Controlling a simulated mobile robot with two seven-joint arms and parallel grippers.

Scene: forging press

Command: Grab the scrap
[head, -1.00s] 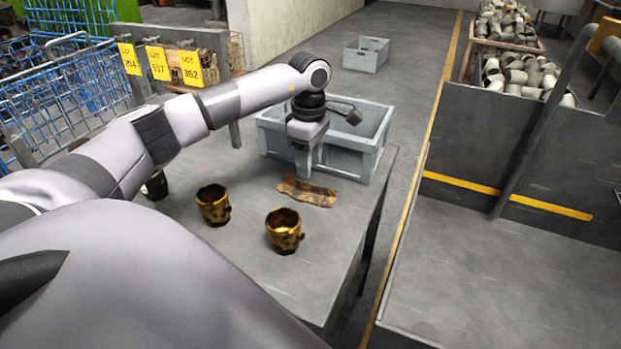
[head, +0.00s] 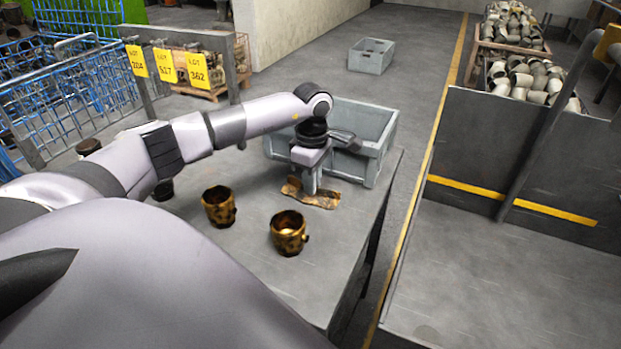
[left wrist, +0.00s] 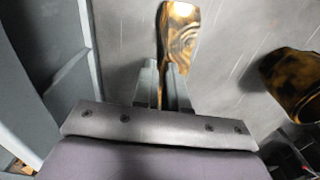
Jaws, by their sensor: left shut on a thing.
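The scrap (head: 322,199) is a thin, flat, brown-and-gold piece on the grey table, just in front of the grey bin. My left gripper (head: 309,188) points down at it and is shut on it. In the left wrist view the scrap (left wrist: 180,35) runs out from between the two fingers (left wrist: 162,85), which grip its near part. Whether the scrap is clear of the tabletop is hard to tell. My right gripper is not in view.
A grey bin (head: 374,165) stands at the table's far edge, close behind the left gripper. Two brown-gold cups (head: 219,206) (head: 289,233) stand nearer on the table (head: 250,262). A second grey bin (head: 371,57) is on the floor beyond.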

